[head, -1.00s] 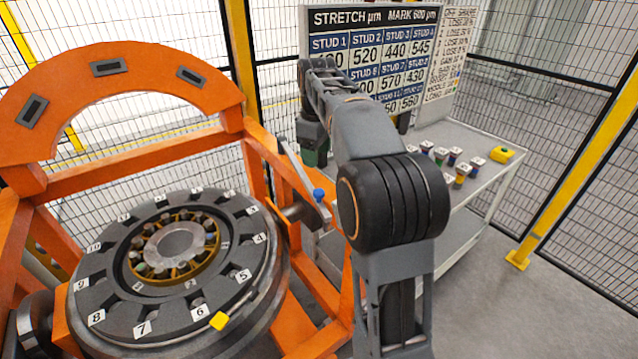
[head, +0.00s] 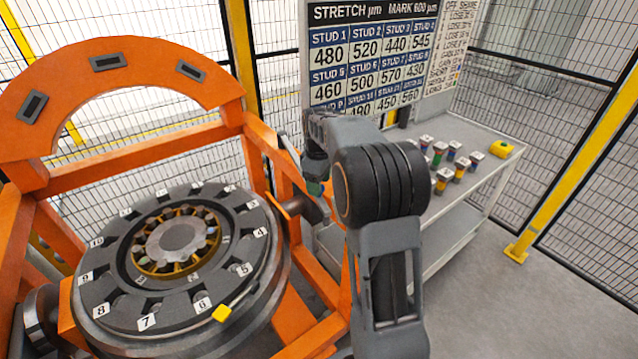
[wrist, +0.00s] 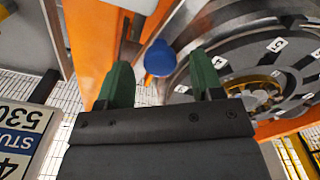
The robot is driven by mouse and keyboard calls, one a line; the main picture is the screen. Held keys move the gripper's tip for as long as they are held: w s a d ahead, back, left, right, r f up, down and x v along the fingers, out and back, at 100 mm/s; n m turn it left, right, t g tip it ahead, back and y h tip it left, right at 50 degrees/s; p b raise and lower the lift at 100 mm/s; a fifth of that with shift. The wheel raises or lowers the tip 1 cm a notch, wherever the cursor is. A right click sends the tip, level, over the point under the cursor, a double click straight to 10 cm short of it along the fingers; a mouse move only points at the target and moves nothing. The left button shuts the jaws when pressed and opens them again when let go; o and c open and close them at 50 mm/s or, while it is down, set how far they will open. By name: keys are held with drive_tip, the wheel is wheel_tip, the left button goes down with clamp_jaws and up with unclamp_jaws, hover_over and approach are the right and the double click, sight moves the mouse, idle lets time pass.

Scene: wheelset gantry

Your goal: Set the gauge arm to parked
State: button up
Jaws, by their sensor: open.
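The gauge arm's blue knob (wrist: 160,58) shows in the wrist view between the two green fingertips of my gripper (wrist: 161,66). There are visible gaps on both sides of the knob, and the jaws are open. In the head view my gripper (head: 316,184) is at the right side of the orange gantry, beside the wheel. It covers the knob and most of the gauge arm there. A thin grey piece, probably the gauge arm's upper end (head: 284,143), shows just left of my arm. I cannot tell the knob's exact depth relative to the fingertips.
The orange gantry frame (head: 130,160) surrounds the numbered wheel disc (head: 115,293), which bears a yellow block (head: 222,313). A grey cart (head: 470,205) with several coloured studs stands behind my arm. The stretch board (head: 372,60) and mesh fencing are behind it.

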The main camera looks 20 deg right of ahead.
drive_tip(key=shift+f, duration=0.55)
clamp_jaws()
